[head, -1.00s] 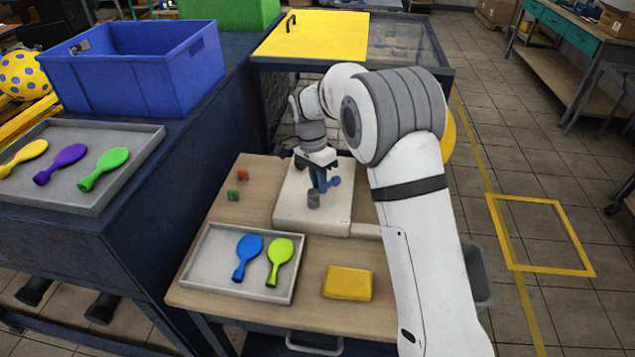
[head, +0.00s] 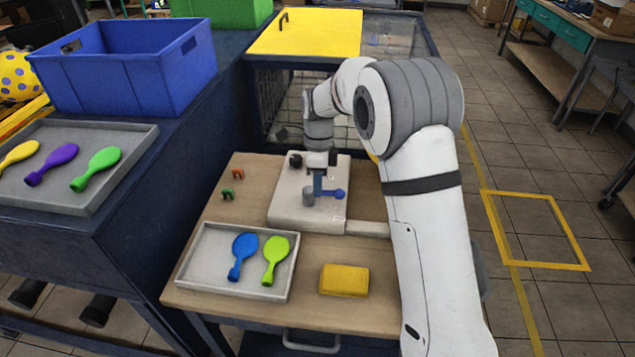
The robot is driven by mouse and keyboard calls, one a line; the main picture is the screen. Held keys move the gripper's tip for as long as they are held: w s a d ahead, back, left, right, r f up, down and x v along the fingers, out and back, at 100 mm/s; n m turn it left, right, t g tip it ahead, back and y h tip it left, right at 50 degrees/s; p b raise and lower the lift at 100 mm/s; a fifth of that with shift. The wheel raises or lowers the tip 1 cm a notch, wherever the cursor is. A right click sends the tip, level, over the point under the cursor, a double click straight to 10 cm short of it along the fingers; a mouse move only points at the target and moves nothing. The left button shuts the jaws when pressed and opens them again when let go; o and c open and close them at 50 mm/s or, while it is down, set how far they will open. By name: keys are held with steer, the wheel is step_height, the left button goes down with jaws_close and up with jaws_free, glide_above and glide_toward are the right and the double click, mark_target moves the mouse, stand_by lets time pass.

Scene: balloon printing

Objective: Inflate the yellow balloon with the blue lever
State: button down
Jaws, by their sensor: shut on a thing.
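The blue lever (head: 340,194) is on the light grey device (head: 283,214) on the wooden table, its round end to the right of a short grey cylinder (head: 308,196). My gripper (head: 318,184) points down over the device and is shut at the lever; the exact contact is too small to see. A flat yellow balloon (head: 20,153) lies in the left grey tray. A yellow patch (head: 373,158) shows beside my arm, mostly hidden, and I cannot tell whether it is a balloon.
A grey tray (head: 189,280) on the table holds a blue balloon (head: 243,248) and a lime balloon (head: 275,253). A yellow block (head: 344,280) and small red and green pieces (head: 228,194) lie nearby. A blue bin (head: 130,80) stands back left.

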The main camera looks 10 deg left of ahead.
steer(key=shift+s+m, duration=0.1)
steer(key=shift+m, duration=0.3)
steer(key=c, duration=1.4)
jaws_free()
steer(key=shift+r, duration=0.1)
step_height(320, 180, up, 8)
steer(key=w, duration=0.1)
steer(key=shift+w+f+b, duration=0.25)
steer(key=shift+b, duration=0.05)
